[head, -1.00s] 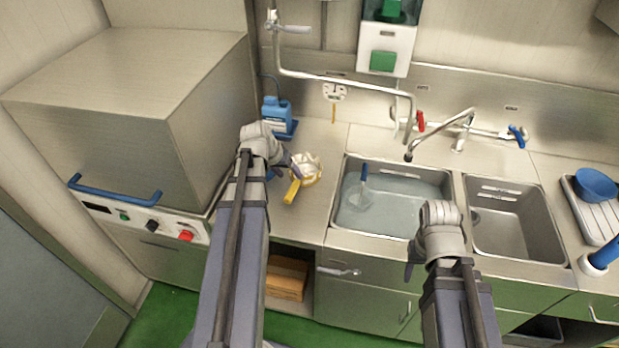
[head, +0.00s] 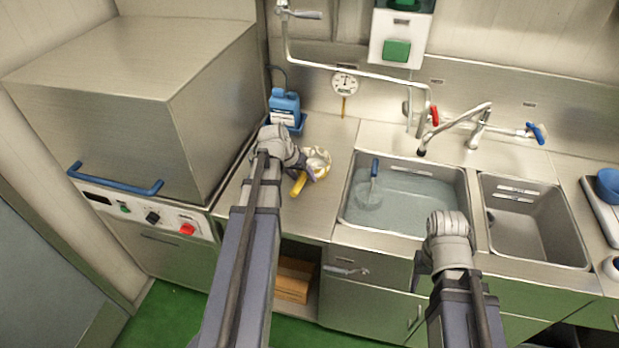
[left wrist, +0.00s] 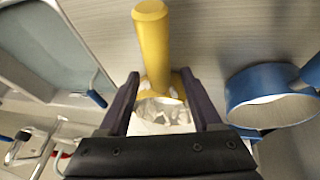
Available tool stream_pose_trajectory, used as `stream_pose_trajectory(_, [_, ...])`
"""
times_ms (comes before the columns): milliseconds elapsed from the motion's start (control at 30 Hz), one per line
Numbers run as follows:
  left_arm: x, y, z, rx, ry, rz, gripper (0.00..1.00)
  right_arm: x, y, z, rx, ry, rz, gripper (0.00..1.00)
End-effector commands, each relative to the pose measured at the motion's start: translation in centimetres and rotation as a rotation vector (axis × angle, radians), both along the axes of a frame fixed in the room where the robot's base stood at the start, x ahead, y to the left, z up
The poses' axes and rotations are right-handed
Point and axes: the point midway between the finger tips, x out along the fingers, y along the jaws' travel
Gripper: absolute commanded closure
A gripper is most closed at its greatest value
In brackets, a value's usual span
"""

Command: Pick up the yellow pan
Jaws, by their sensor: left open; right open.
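The yellow pan has a yellow handle (head: 298,185) pointing toward the front and a bowl (head: 318,160) with pale, whitish contents or coating. It is on the steel counter left of the sink, partly hidden by my left gripper (head: 300,167). In the left wrist view the yellow handle (left wrist: 152,45) shows between the fingers of my open left gripper (left wrist: 160,77). One finger is on each side, near where handle and pan meet. I cannot tell whether they touch it. My right gripper (head: 420,268) is open and empty in front of the sink cabinet.
A blue rimmed vessel (left wrist: 268,97) is close right of the fingers in the left wrist view. The water-filled sink (head: 400,222) lies right of the pan, the large steel box (head: 130,110) left.

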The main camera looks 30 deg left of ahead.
Motion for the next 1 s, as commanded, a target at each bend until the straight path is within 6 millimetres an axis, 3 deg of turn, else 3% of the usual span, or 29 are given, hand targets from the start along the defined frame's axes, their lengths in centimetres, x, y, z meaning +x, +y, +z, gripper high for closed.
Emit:
stream_pose_trajectory(67, [0.37,-0.05,-1.02,0.000,0.000,0.000,0.34,0.00,0.00,-1.02,0.000,0.000,0.000,0.44])
stream_pose_trajectory(333, [0.41,-0.11,-0.86,0.000,0.000,0.000,0.35,0.00,0.00,-0.86,0.000,0.000,0.000,0.44])
stream_pose_trajectory(900, [0.39,-0.11,-0.87,0.000,0.000,0.000,1.00,0.00,0.00,-0.87,0.000,0.000,0.000,0.44])
stream_pose_trajectory(1000, [0.39,-0.11,-0.87,0.000,0.000,0.000,1.00,0.00,0.00,-0.87,0.000,0.000,0.000,0.44])
